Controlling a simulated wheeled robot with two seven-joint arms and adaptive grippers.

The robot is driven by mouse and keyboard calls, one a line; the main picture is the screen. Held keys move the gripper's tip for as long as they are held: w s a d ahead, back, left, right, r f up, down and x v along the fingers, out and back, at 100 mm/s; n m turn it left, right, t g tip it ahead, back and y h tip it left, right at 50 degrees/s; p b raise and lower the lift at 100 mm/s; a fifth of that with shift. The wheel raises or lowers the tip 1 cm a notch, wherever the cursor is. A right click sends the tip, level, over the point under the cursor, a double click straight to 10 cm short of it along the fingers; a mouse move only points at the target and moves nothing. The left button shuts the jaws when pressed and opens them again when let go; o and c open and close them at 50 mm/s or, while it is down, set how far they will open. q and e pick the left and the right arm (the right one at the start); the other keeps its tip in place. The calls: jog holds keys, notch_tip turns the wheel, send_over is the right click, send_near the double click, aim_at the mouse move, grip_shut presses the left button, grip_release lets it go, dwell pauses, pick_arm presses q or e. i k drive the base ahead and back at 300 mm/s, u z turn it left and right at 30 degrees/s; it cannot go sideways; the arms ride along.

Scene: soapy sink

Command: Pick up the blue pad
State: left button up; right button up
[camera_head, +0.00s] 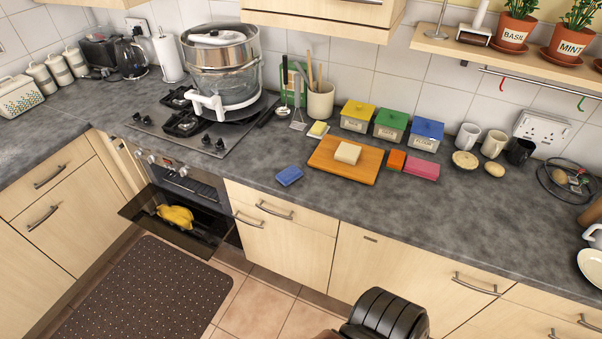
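The blue pad (289,176) lies flat on the grey countertop near its front edge. It is a small rectangular block, left of the orange cutting board (326,168), apart from it and uncovered.
A cream block (347,153) sits on the board. An orange block (396,160), a pink block (423,168) and a yellow-green sponge (318,129) lie around it. A large pot (222,65) stands on the hob. The oven door (176,226) hangs open. Counter around the pad is clear.

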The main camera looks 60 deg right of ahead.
aim_at(288, 176)
jog(key=z, duration=1.7)
